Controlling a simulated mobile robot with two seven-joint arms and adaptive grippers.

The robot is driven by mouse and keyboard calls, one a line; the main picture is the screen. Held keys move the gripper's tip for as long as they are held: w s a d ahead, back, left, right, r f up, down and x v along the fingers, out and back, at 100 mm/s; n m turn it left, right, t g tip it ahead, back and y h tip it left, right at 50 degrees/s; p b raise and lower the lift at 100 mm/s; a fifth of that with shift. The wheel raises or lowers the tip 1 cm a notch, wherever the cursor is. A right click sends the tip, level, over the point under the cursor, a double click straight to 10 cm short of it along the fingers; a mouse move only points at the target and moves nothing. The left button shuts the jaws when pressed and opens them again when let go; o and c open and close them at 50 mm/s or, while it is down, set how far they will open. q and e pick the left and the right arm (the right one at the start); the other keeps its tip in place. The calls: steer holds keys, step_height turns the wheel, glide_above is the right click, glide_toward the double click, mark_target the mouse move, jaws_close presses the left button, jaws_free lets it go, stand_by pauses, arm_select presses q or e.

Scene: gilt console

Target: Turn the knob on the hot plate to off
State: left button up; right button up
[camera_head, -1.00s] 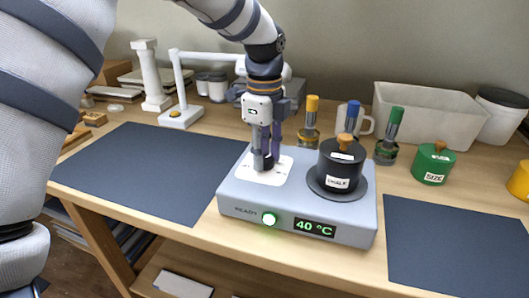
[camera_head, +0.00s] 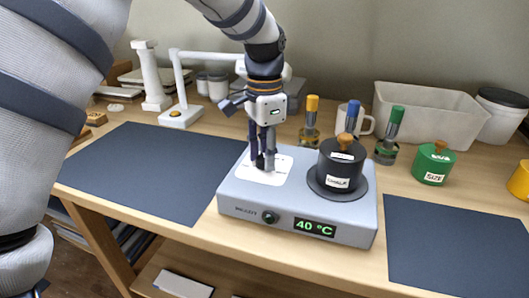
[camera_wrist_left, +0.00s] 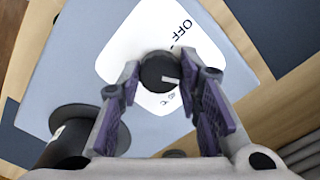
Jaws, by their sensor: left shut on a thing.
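The hot plate (camera_head: 275,212) is a grey box on the table with a display (camera_head: 314,229) reading 40 °C. Its round front lamp (camera_head: 269,217) is dark. A dark knob (camera_wrist_left: 159,71) stands on a white panel (camera_wrist_left: 117,57) on its top; the knob's white mark points right in the wrist view. The word OFF (camera_wrist_left: 179,36) is printed above and right of the knob there. My left gripper (camera_head: 262,164) reaches down from above and is shut on the knob, one finger on each side. My right gripper does not show.
A black lidded pot (camera_head: 341,168) stands on the hot plate's right side. Behind are vials with blue (camera_head: 352,115), yellow and green tops, and a white bin (camera_head: 432,115). A green jar (camera_head: 434,163) stands right. Dark mats (camera_head: 150,170) lie bare on both sides.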

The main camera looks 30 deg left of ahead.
arm_select(q)
steer(key=n, duration=1.1)
steer(key=shift+n, duration=0.4)
steer(key=shift+d+n, duration=0.1)
steer(key=shift+n, duration=1.6)
steer(key=o, duration=1.1)
steer(key=shift+o, duration=0.2)
step_height(320, 180, up, 12)
